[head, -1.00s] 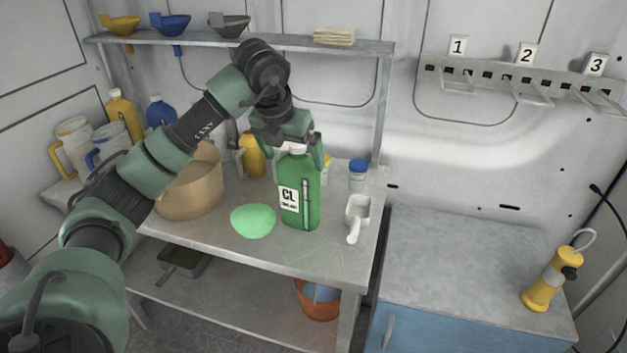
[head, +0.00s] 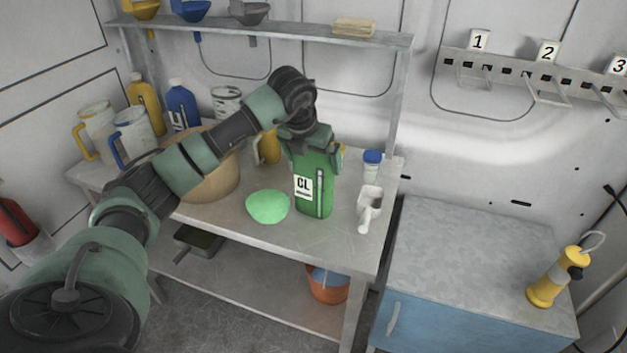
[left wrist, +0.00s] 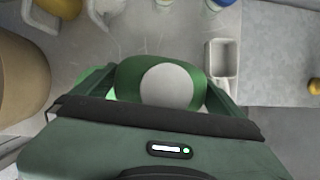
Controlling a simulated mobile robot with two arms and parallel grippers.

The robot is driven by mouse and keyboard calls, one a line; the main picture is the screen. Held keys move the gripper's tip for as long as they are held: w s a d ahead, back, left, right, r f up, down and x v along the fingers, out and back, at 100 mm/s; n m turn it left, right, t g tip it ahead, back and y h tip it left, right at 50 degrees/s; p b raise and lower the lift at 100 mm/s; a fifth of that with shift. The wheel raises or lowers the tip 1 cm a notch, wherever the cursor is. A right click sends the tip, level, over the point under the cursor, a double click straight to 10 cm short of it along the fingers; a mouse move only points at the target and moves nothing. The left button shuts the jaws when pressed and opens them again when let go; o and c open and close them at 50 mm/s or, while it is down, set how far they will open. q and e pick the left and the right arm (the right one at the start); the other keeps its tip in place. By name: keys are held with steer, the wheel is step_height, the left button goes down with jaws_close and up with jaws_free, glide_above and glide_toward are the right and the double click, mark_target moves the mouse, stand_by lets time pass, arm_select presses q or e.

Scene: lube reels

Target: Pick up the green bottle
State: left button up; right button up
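The green bottle (head: 313,190), with a white label reading CL, stands upright on the grey metal table (head: 290,246). My left gripper (head: 313,155) is over the bottle's top, pointing down, with one finger on either side. In the left wrist view the bottle's white cap (left wrist: 167,87) and green shoulder (left wrist: 130,78) show between the spread fingers (left wrist: 165,97). The fingers look open; whether they touch the bottle is hard to tell. The gripper hides the cap in the head view. My right gripper is not in view.
A green bowl-like item (head: 267,207) lies just left of the bottle, and a white scoop (head: 369,208) is to its right. A blue-capped jar (head: 372,164) stands behind the scoop. A tan tub (head: 215,180) is left, with a shelf (head: 300,33) above.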

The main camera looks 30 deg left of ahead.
arm_select(q)
steer(key=c, duration=1.5)
steer(key=shift+w+r, duration=0.15)
steer(key=shift+c, duration=0.8)
